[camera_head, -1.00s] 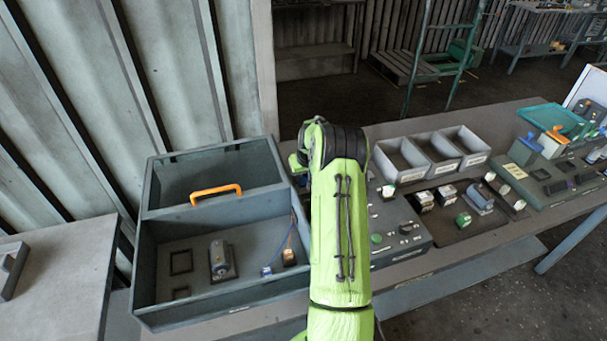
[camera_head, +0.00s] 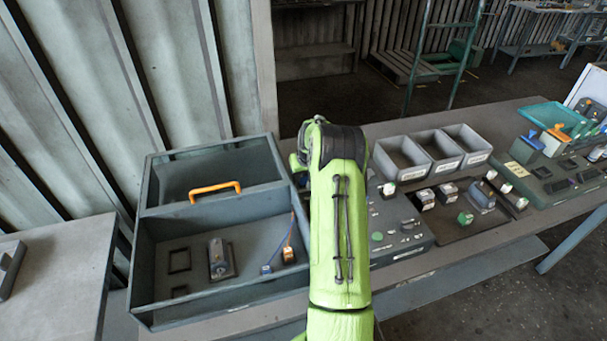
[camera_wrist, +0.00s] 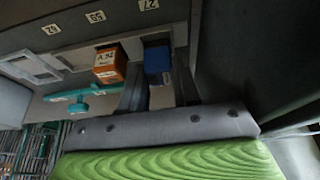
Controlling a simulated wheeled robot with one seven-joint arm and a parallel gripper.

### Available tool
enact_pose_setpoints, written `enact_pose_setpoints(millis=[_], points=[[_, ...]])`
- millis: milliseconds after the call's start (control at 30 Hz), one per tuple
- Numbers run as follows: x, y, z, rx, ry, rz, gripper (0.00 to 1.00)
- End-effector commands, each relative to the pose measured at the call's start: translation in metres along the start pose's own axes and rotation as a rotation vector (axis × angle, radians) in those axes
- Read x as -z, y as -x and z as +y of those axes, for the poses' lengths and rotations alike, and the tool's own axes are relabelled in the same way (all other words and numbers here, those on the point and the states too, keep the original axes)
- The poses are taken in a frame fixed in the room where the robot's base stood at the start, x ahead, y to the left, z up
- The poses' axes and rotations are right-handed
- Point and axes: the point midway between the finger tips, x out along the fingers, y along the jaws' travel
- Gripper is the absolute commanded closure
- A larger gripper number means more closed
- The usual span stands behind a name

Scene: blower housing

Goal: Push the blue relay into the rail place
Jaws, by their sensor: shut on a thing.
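In the wrist view, my gripper (camera_wrist: 160,88) has its two dark fingers close on either side of the blue relay (camera_wrist: 157,60). It is shut on the relay, whose blue top shows beyond the fingertips. The relay is beside an orange block (camera_wrist: 109,66) with a white label. A grey strip (camera_wrist: 72,62) with numbered labels and square openings runs behind them; I cannot tell which opening is the rail place or whether the relay touches it. In the head view my green arm hides the gripper and the relay.
The open grey housing (camera_head: 150,270) with an orange handle (camera_head: 214,189) stands left of my arm. Three grey bins (camera_head: 433,151) and a dark board with several small parts are on the bench to the right. In the wrist view, a teal piece (camera_wrist: 80,95) lies near the orange block.

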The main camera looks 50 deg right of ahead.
Motion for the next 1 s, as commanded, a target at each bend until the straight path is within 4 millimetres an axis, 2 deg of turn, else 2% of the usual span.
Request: enact_pose_setpoints(millis=[367, 1000], points=[[0.000, 0.000, 0.000, 0.000, 0.000, 0.001, 0.88], [-0.005, -0.012, 0.000, 0.000, 0.001, 0.001, 0.88]])
